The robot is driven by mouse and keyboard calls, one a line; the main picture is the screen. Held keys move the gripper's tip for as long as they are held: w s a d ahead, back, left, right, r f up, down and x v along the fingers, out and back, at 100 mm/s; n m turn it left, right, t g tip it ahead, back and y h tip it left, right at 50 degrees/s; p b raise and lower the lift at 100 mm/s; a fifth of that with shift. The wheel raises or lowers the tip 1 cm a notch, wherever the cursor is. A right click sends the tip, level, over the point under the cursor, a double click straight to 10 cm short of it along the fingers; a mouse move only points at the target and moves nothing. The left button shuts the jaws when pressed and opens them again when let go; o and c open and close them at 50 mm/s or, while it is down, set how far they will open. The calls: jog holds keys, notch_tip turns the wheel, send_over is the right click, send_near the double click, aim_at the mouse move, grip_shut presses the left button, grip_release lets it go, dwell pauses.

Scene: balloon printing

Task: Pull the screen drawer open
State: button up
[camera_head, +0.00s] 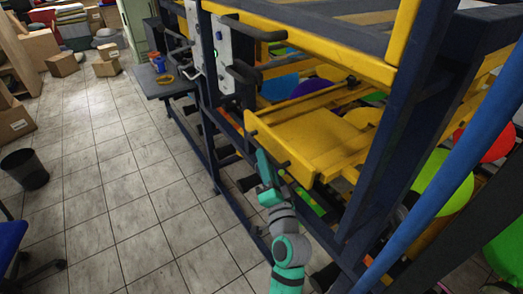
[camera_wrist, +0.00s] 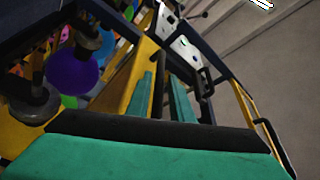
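The yellow screen drawer (camera_head: 310,138) sits in the lower part of the dark blue frame, under the upper yellow screen. Its yellow front panel faces my arm and also shows in the wrist view (camera_wrist: 127,82). A dark bar handle (camera_wrist: 158,84) runs along the front panel; in the head view it is mostly hidden by my fingers. My gripper (camera_head: 265,165) is at the front panel, its teal fingers also in the wrist view (camera_wrist: 163,98). The fingers are apart, with the handle between them and a gap visible on its right side.
The dark blue frame (camera_head: 352,190) and a blue slanted post (camera_head: 445,165) stand right of my arm. Colored balloons (camera_head: 445,180) hang behind. A black bin (camera_head: 24,169) and cardboard boxes (camera_head: 62,64) are at the left. The tiled floor (camera_head: 130,210) left of the frame is clear.

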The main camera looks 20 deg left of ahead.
jog(key=shift+x, duration=2.15)
grip_shut()
jog(key=shift+s+f, duration=0.1)
